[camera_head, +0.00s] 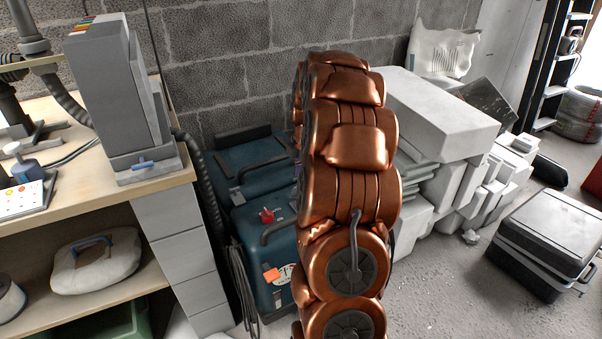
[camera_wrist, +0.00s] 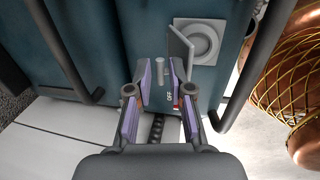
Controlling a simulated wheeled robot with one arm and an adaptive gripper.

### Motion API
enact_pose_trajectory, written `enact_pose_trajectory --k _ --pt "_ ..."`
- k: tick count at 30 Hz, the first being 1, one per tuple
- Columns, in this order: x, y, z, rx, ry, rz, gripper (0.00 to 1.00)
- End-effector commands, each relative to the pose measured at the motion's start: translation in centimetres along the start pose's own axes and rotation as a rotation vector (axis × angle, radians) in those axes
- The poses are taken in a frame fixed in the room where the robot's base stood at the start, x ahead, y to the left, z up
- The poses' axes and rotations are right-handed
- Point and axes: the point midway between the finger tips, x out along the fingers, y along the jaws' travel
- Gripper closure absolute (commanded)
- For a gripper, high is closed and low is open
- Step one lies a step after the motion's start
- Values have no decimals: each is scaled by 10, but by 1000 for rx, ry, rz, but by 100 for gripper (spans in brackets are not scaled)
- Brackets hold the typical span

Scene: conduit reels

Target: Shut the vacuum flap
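The vacuum is a teal machine (camera_head: 265,240) on the floor beside the workbench; its teal front also fills the upper wrist view (camera_wrist: 95,35). In the wrist view, a thin grey flap (camera_wrist: 180,46) stands swung out at the left of a square plate with a round port (camera_wrist: 204,42). The port is uncovered. My gripper (camera_wrist: 161,82) is open, its purple-padded fingers apart below the flap. A small grey peg (camera_wrist: 160,71) shows between the fingertips; I cannot tell whether they touch it. My gripper is hidden in the head view.
Dark bar handles (camera_wrist: 262,70) flank the front in the wrist view. The workbench (camera_head: 70,215) stands close on the left in the head view. White blocks (camera_head: 440,115) and a grey case (camera_head: 545,240) are on the right. Some floor (camera_head: 450,285) is clear there.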

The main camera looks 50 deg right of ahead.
Motion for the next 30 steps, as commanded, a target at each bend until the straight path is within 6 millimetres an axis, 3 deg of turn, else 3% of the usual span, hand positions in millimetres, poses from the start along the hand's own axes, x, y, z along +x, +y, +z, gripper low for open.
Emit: enact_pose_trajectory --k 2,8,30 --pt "0 0 0 0 0 0 80" --pt "0 0 0 0 0 -1 100" --pt "0 0 -2 -2 1 11 100"
